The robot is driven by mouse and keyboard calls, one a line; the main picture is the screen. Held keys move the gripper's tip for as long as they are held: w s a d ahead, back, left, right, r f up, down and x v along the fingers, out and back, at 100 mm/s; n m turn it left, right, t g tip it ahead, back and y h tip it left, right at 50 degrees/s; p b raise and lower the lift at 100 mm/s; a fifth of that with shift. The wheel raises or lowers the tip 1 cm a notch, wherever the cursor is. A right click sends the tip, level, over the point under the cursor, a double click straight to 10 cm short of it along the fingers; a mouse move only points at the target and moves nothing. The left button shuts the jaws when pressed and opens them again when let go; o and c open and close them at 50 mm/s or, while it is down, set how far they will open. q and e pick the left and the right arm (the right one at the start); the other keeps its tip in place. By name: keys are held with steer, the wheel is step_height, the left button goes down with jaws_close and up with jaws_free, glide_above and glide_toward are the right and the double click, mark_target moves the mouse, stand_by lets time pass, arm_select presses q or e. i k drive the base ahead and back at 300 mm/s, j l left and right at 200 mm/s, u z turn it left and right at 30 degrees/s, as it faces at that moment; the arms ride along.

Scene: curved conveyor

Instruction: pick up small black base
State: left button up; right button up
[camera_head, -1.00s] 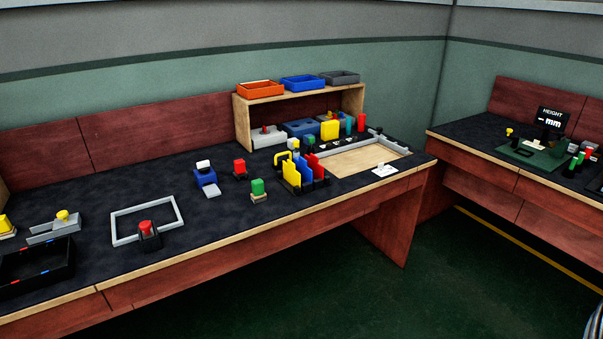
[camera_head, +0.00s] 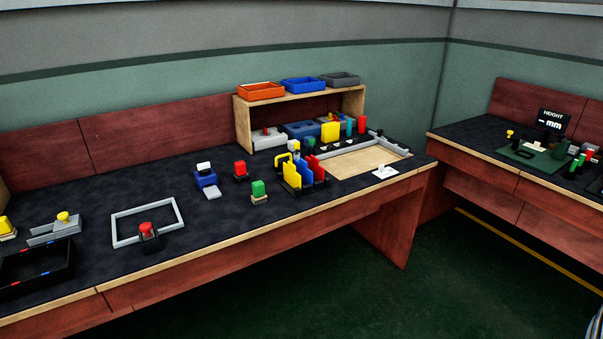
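Two small black bases show, each with a red piece on top. One black base (camera_head: 149,246) with a red knob stands at the front edge of the grey square frame (camera_head: 118,229) on the left part of the bench. The other black base (camera_head: 241,177) carries a red block and stands farther back, near the middle of the bench. I cannot tell which one the task means.
A black tray (camera_head: 38,283) lies at the far left. A wooden shelf (camera_head: 241,118) holds trays. The dark benchtop (camera_head: 95,190) behind the grey frame is clear.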

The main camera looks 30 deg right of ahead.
mark_target(28, 271)
steer(key=i+j+u, duration=0.65)
steer(key=i, duration=0.25)
steer(key=j, duration=0.1)
